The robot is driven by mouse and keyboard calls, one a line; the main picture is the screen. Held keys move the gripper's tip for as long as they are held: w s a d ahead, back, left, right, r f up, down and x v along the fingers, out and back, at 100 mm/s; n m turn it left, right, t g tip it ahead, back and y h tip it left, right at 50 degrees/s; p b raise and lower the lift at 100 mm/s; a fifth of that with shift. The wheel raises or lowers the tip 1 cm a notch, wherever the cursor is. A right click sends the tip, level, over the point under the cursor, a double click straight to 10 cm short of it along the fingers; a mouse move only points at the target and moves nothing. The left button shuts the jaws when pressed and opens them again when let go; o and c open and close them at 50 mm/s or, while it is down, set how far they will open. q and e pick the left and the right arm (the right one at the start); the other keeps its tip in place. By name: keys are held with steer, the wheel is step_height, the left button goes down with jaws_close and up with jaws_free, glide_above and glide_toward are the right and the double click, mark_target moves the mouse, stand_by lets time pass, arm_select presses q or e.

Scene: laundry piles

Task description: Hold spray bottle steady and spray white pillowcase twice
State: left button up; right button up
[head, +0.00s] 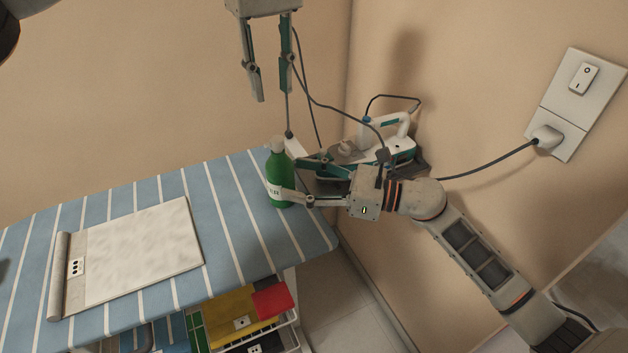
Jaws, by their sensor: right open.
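The green spray bottle (279,172) stands upright near the right end of the striped ironing board, with a pale label on its side. My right gripper (281,177) comes in from the right at bottle height. Its open fingers reach to either side of the bottle; I cannot tell whether they touch it. My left gripper (272,95) hangs open and empty above the bottle, fingers pointing down. The white pillowcase (135,250) lies flat on the left part of the board, with a rolled edge and a small dark-dotted tag at its left.
The blue-and-white striped board (225,205) has free room between pillowcase and bottle. A white iron (395,143) rests behind my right gripper, with its cord running to a wall socket (547,137). Below the board is a basket with colourful folded cloths (240,310).

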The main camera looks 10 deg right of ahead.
mark_target(293, 178)
steer(key=shift+x, duration=2.35)
steer(key=c, duration=1.3)
arm_select(q)
jaws_close()
arm_select(e)
steer(key=shift+o, duration=0.2)
